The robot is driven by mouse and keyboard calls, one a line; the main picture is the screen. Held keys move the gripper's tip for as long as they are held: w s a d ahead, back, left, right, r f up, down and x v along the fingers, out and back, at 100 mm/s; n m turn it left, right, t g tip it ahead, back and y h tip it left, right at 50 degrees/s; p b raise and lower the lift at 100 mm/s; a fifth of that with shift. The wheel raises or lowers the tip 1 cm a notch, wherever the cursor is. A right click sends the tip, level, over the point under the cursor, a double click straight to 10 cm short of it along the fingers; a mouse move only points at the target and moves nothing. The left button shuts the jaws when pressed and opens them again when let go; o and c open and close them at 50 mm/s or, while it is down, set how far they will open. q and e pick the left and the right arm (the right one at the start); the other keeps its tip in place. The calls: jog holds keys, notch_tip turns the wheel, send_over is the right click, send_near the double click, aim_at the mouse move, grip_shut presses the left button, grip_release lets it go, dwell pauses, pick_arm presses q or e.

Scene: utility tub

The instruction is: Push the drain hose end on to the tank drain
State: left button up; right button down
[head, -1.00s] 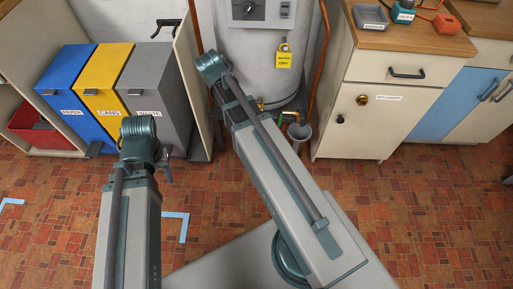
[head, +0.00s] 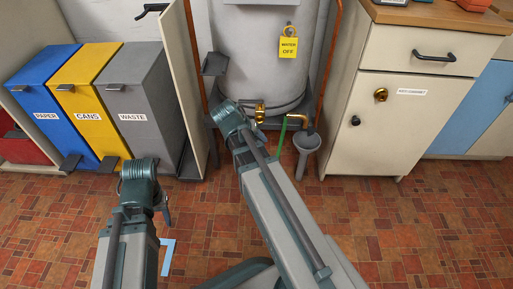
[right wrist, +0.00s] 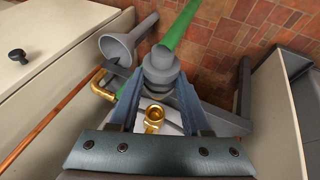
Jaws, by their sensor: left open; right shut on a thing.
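The pale grey tank (head: 262,62) stands at the back with a yellow "WATER OFF" tag. Its brass drain (head: 260,112) is low at the front; a brass fitting (right wrist: 154,115) shows between my fingers in the right wrist view. The green hose (right wrist: 178,28) ends in a grey cuff (right wrist: 160,68). My right gripper (right wrist: 160,88) is shut on this cuff, close to the brass fitting; I cannot tell whether they touch. In the head view the right arm hides that gripper. My left gripper (head: 165,208) is open, partly hidden by its arm, above the floor and away from the hose.
A grey funnel (head: 306,140) stands right of the drain beneath a bent brass pipe (head: 297,118). Copper pipes flank the tank. A cream cabinet (head: 400,125) is at the right. Blue, yellow and grey bins (head: 145,105) are at the left. Open tiled floor lies in front.

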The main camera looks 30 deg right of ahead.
jog(key=shift+d, duration=0.1)
jog(key=w+d, duration=0.3)
jog(key=w, duration=0.2)
dwell(0.7)
jog(key=shift+w+d, duration=0.4)
jog(key=shift+w, duration=0.3)
jog(key=shift+w+d, duration=0.4)
jog(key=shift+w, duration=0.25)
dwell(1.2)
jog(key=shift+c, duration=1.4)
grip_release()
jog(key=p+v, duration=1.1)
jog(key=v, duration=0.2)
jog(key=shift+a+r+p, duration=0.25)
jog(key=shift+r+p, duration=0.05)
jog(key=shift+p, duration=0.1)
